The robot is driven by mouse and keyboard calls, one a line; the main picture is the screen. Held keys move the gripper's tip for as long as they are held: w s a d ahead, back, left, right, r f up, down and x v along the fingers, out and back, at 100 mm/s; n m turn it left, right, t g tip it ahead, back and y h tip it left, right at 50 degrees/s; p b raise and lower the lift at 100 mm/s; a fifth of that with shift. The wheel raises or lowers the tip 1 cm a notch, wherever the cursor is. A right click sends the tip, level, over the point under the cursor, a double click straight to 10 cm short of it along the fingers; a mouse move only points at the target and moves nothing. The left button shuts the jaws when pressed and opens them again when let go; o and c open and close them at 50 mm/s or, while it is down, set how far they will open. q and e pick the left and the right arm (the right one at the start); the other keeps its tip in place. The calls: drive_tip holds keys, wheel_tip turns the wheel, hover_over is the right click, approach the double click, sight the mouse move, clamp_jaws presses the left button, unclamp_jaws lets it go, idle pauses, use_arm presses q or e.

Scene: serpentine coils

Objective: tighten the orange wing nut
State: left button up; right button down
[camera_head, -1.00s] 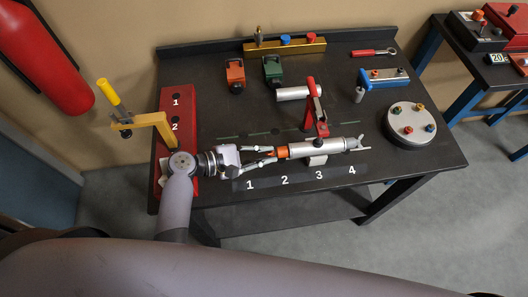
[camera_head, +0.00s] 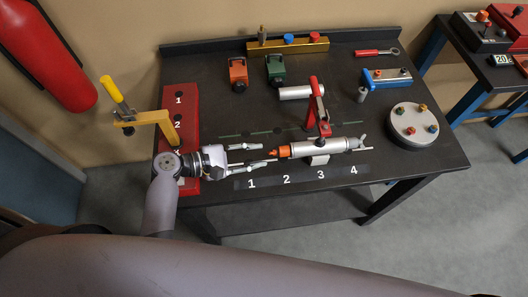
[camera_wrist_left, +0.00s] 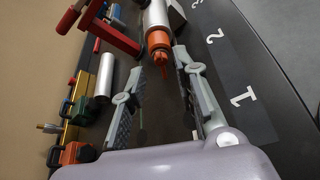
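The orange wing nut (camera_head: 273,153) sits at the left end of a silver cylinder (camera_head: 320,147) lying along the table near its front edge. In the left wrist view the orange wing nut (camera_wrist_left: 162,62) shows at the end of the cylinder (camera_wrist_left: 158,18), with a thin wing pointing toward me. My left gripper (camera_head: 262,156) is open just to the left of the nut. In the left wrist view the fingers of my left gripper (camera_wrist_left: 158,75) are spread apart with nothing between their pads. The right gripper is not in view.
A red clamp (camera_head: 318,105) stands over the cylinder. A red plate (camera_head: 179,100) with a yellow-handled clamp (camera_head: 145,118) lies at the left. A round grey plate (camera_head: 413,125) with coloured knobs is at the right. Number labels (camera_head: 303,177) run along the front.

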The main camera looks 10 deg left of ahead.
use_arm(q)
drive_tip(key=v, duration=0.8)
drive_tip(key=shift+a, duration=0.15)
drive_tip(key=shift+w, duration=0.1)
